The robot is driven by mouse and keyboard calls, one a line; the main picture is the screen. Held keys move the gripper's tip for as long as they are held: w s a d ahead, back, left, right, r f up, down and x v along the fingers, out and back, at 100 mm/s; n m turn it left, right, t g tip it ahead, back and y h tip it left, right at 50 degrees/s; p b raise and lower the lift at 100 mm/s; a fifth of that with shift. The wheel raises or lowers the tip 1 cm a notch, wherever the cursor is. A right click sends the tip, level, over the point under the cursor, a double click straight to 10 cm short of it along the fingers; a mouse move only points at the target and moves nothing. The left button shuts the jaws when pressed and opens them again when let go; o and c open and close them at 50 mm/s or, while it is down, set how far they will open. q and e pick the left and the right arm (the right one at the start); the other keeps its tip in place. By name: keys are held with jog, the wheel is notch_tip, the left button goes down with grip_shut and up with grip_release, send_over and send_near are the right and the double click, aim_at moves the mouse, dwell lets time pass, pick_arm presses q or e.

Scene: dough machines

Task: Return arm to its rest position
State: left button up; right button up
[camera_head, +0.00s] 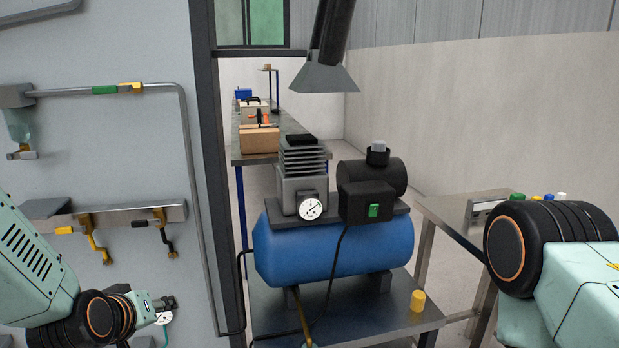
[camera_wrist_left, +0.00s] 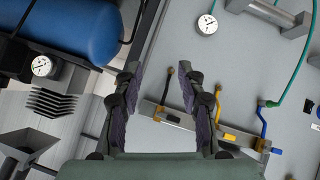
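My left arm comes in at the lower left of the head view, bent in front of the grey wall panel. Its gripper (camera_head: 165,303) shows small and partly, near the panel's lower right edge.
A blue compressor (camera_head: 330,252) with a gauge (camera_head: 310,208) stands on a metal table in the middle. A yellow cylinder (camera_head: 417,300) is at that table's right. A steel bench (camera_head: 440,212) stands right.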

pick_arm(q)
jog(key=s+d+f+m+g, duration=0.1)
jog(key=s+f+g, duration=0.2)
jog(key=s+f, duration=0.5)
jog(key=s+d+f+m+g+b, duration=0.1)
jog(key=s+d+f+m+g, duration=0.1)
jog(key=s+f, duration=0.7)
jog(key=s+d+f+m+g+b, duration=0.1)
jog(key=s+f+g, duration=0.4)
jog(key=s, duration=1.2)
notch_tip(320, 180, down, 4)
jog(key=shift+s+d+r+m+h, duration=0.15)
jog(key=shift+s+d+m+h, duration=0.2)
jog(key=shift+d, duration=0.25)
